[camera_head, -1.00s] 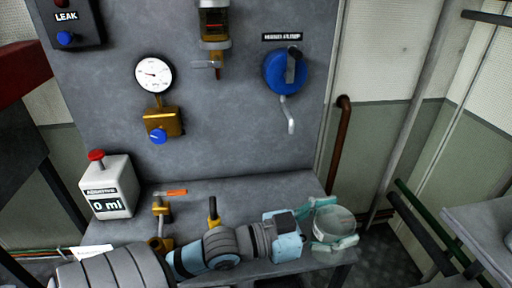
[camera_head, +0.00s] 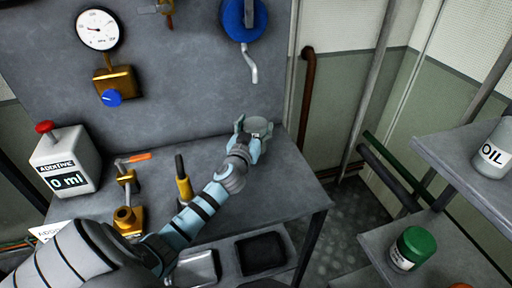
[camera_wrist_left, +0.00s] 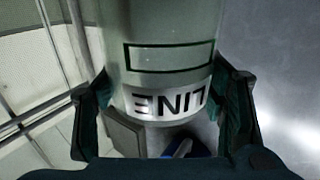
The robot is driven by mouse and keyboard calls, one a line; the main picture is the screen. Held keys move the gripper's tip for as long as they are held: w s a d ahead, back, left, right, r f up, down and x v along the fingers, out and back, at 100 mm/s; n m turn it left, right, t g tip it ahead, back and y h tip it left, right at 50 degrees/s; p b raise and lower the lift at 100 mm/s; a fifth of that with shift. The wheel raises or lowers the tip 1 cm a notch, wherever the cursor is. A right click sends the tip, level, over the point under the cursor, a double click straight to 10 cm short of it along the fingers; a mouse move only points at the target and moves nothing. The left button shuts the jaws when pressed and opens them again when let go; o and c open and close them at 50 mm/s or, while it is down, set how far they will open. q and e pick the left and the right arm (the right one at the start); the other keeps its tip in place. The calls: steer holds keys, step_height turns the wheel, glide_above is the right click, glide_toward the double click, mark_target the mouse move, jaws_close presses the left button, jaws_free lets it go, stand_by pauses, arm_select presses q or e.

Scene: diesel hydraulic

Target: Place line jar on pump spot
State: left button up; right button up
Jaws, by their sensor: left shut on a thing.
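The line jar (camera_head: 262,126) is a pale glass jar at the back right of the bench (camera_head: 300,195), below the blue hand pump (camera_head: 244,18) and its bent spout. My left gripper (camera_head: 250,143) is shut around its sides. In the left wrist view the jar (camera_wrist_left: 165,60) fills the middle, its "LINE" label upside down, between the two dark fingers (camera_wrist_left: 165,115). I cannot tell whether the jar's base touches the bench. No separate pump spot marking is visible; the arm and jar cover part of that area. My right gripper is not in view.
A white additive box (camera_head: 64,160) reading "0 ml" stands at the bench's left. An orange-handled valve (camera_head: 128,185) and a yellow-and-black tool (camera_head: 183,180) stand near my forearm. At right, shelves hold an oil bottle (camera_head: 493,150) and a green-lidded jar (camera_head: 412,248).

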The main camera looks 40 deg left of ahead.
mark_target(259, 129)
arm_select(q)
step_height(259, 129, down, 4)
steer(key=shift+r+b, duration=0.1)
steer(key=shift+b, duration=0.6)
steer(key=o, duration=1.2)
steer(key=shift+f, duration=0.2)
steer(key=o, duration=0.5)
steer(key=shift+r, duration=0.1)
steer(key=shift+c, duration=0.2)
